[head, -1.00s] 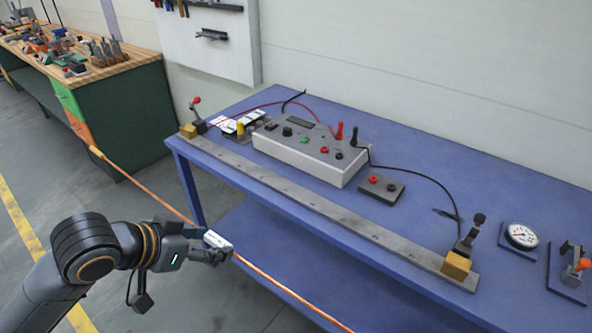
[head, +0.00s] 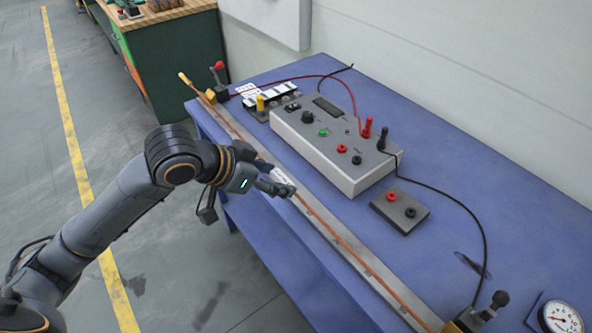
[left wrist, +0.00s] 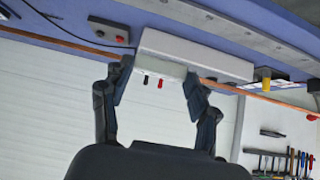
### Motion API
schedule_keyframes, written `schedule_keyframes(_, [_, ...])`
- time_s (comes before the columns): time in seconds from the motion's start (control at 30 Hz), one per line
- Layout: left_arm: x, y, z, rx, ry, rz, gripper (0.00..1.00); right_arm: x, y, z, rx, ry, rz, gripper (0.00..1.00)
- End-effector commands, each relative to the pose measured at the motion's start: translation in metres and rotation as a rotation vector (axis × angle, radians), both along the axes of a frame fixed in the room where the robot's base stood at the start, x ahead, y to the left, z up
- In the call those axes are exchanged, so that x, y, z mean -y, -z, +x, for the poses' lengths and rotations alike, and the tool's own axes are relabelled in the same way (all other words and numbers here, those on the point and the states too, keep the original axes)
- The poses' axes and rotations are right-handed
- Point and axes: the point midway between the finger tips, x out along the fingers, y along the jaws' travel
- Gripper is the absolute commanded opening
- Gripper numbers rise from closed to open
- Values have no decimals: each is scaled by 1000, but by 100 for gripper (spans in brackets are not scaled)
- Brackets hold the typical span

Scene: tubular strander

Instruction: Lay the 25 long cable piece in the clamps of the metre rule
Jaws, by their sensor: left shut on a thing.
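The long copper-orange cable piece (head: 335,238) has a yellow far end (head: 183,78) and runs along the metre rule (head: 368,246). My left gripper (head: 284,189) is shut on it near a pale tag or sleeve. In the left wrist view the cable (left wrist: 62,41) passes between the two fingers (left wrist: 158,85). The far clamp (head: 211,96) has a brass block and a red-knobbed lever; the near clamp (head: 457,326) has a black knob and is cut by the lower edge. Whether the cable touches the rule or sits in either clamp cannot be told. My right gripper is out of view.
A grey-white meter box (head: 325,150) with red and black leads stands just behind the rule on the blue table (head: 432,137). A small terminal block (head: 401,207) lies nearer, and a round gauge (head: 562,317) is at lower right. A green workbench (head: 170,60) stands beyond.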

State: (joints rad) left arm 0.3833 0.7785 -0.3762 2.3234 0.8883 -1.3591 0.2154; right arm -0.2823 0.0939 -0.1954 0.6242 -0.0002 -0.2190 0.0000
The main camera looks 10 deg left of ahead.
Motion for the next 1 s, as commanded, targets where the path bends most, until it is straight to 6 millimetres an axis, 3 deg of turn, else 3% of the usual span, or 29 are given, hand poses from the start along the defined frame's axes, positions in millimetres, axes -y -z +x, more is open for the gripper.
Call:
schedule_keyframes(0.1, [-4,10,29,-3,-4,-4,15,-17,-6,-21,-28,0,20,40])
schedule_keyframes(0.23, [-8,23,62,-1,-4,-5,15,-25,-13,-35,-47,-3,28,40])
schedule_keyframes(0.5, [-14,70,104,-2,-1,-2,15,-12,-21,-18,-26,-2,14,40])
schedule_keyframes(0.67, [-15,83,114,1,1,-2,15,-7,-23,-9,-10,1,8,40])
schedule_keyframes(1.0, [-16,118,120,0,-1,-3,15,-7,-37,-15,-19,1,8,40])
